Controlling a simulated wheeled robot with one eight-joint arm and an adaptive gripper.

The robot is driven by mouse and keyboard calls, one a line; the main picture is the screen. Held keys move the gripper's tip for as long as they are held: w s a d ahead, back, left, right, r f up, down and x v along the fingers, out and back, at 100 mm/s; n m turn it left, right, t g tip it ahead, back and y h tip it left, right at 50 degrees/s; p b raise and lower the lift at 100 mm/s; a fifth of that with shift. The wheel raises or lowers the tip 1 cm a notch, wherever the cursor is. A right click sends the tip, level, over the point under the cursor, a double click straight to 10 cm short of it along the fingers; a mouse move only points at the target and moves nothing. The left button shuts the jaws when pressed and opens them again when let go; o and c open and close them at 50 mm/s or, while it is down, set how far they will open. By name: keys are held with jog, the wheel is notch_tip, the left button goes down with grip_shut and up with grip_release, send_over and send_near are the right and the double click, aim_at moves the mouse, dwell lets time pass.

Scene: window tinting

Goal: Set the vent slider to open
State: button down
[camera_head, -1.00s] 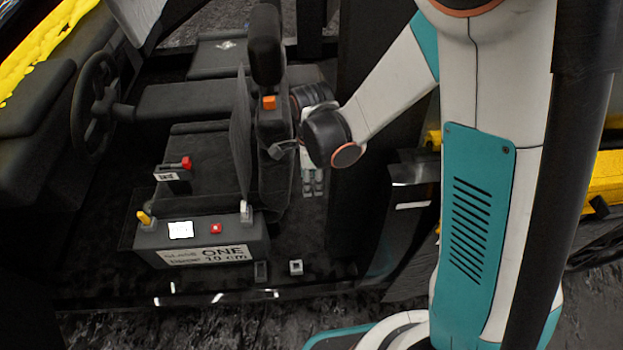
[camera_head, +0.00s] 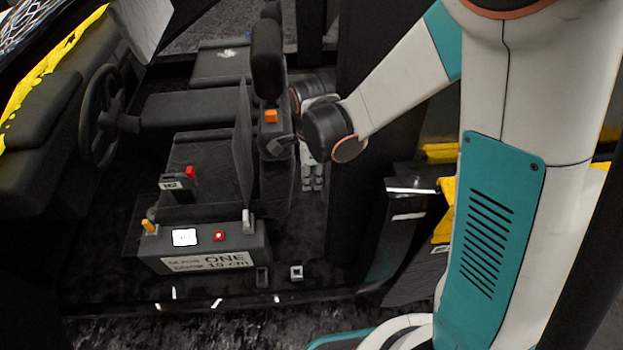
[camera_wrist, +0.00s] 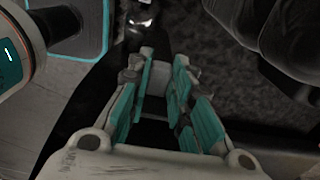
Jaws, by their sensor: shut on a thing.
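A dark control box (camera_head: 202,250) stands low in the cab in the head view. On its top are a yellow lever (camera_head: 149,226) at the left, a white panel (camera_head: 184,237), a red button (camera_head: 219,236) and a pale grey lever (camera_head: 247,221) at the right. I cannot tell which part is the vent slider. My gripper (camera_head: 312,183) points down beside the seat, apart from the box, up and to its right. In the wrist view its teal-padded fingers (camera_wrist: 162,62) show a gap.
A small block with a red handle (camera_head: 190,173) stands behind the box. A seat with an orange button (camera_head: 271,116) is just left of my gripper. A steering wheel (camera_head: 101,115) is at the left. A small white-topped switch (camera_head: 296,272) is on the floor.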

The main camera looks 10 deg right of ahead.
notch_tip(320, 180, up, 2)
jog(key=shift+r+p, duration=0.1)
jog(key=shift+p, duration=0.25)
jog(key=shift+w, duration=0.1)
jog(key=c, duration=1.4)
grip_release()
jog(key=shift+c, duration=0.2)
notch_tip(320, 180, up, 12)
